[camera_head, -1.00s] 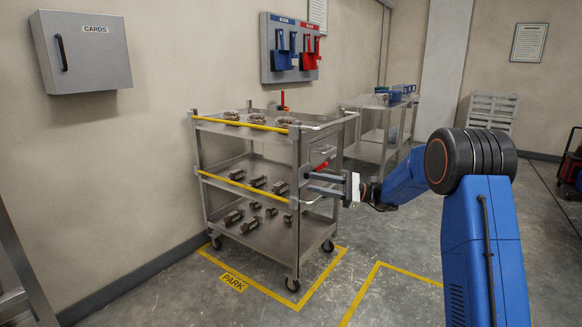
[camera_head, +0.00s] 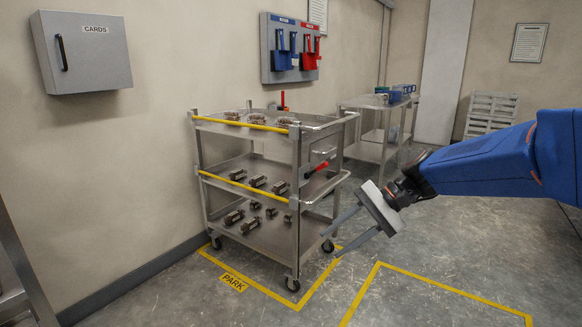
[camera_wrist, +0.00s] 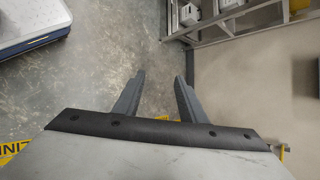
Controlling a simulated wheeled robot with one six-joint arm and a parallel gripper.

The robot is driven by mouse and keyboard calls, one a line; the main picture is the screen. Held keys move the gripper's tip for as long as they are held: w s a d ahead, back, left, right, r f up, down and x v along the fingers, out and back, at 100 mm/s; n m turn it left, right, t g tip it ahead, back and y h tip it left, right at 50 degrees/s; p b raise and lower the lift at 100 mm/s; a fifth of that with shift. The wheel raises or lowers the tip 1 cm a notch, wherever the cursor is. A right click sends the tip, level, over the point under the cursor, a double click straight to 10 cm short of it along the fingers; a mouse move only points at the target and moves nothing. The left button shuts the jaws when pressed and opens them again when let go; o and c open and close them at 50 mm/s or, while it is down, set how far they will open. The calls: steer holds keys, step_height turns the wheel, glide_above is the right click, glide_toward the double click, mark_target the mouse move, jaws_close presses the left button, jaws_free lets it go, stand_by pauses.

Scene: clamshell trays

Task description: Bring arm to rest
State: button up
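My gripper (camera_head: 338,238) is at the right of the cart in the head view, tilted down and to the left over the floor. Its two grey fingers are apart with nothing between them. In the wrist view the open fingers (camera_wrist: 158,92) show bare floor between them. My blue arm comes in from the right edge of the head view. The metal cart (camera_head: 297,240) stands to the left of my gripper, with a red handle (camera_head: 317,169) on its right side.
Several metal parts lie on the cart's shelves. The cart stands at a yellow floor marking labelled PARK (camera_head: 233,283). A second metal table (camera_head: 370,150) with blue bins stands behind. A grey CARDS cabinet (camera_head: 85,55) hangs on the left wall. The floor at front right is clear.

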steer(key=s+d+f+n+t+h, duration=0.2)
steer(key=s+d+h, duration=0.3)
steer(key=s+d, duration=0.3)
steer(key=s+d+f+n+t+h, duration=0.3)
steer(key=s+d, duration=0.6)
steer(key=s, duration=0.4)
step_height(320, 180, down, 3)
steer(key=shift+s+d+r+n+h, duration=0.2)
steer(key=shift+s+d+n+h, duration=0.05)
steer(key=shift+n+h, duration=0.6)
